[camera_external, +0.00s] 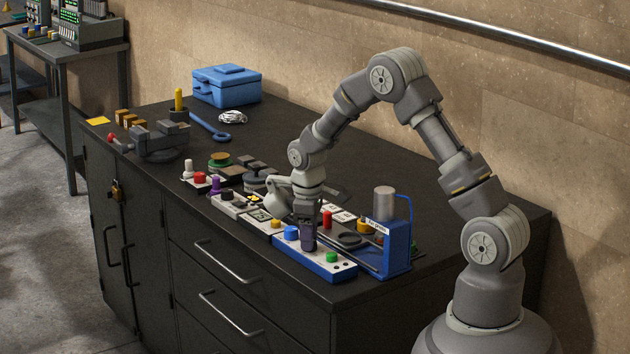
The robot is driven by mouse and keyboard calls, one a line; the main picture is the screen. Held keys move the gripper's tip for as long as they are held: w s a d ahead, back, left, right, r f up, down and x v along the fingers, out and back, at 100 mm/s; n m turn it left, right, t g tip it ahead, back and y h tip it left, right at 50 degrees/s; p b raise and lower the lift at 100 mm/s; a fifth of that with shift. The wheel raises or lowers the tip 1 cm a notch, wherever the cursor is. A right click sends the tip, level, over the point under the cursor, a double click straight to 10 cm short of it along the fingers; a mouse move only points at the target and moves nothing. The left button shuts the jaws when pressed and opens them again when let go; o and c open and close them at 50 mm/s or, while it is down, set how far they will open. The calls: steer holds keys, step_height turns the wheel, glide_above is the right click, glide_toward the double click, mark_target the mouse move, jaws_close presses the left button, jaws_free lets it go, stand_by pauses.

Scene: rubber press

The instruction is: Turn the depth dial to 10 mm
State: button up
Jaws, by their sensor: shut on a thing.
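My gripper (307,221) points straight down at the front right of the bench. The markings on the panel are too small to read, so I cannot tell the dial's setting or confirm which knob is the depth dial. The fingers hide the top of the held knob.
A blue press stand (397,247) with a grey cylinder (384,203) is close on the right. A red knob (327,219) stands just behind the gripper. More control panels with knobs run left along the front edge. A vise (160,141) and a blue toolbox (227,87) are farther back.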

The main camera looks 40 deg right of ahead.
steer(key=m+p, duration=0.2)
steer(key=m, duration=0.2)
steer(key=shift+r+m, duration=0.15)
steer(key=shift+m, duration=0.15)
steer(key=m+p, duration=0.2)
steer(key=m, duration=0.2)
steer(key=shift+w, duration=0.15)
steer(key=shift+m, duration=0.3)
steer(key=o, duration=1)
steer(key=shift+o, duration=0.2)
steer(key=r+p, duration=0.1)
steer(key=r, duration=0.2)
steer(key=r+p, duration=0.1)
steer(key=r, duration=0.3)
steer(key=shift+a+r, duration=0.2)
steer(key=shift+r, duration=0.1)
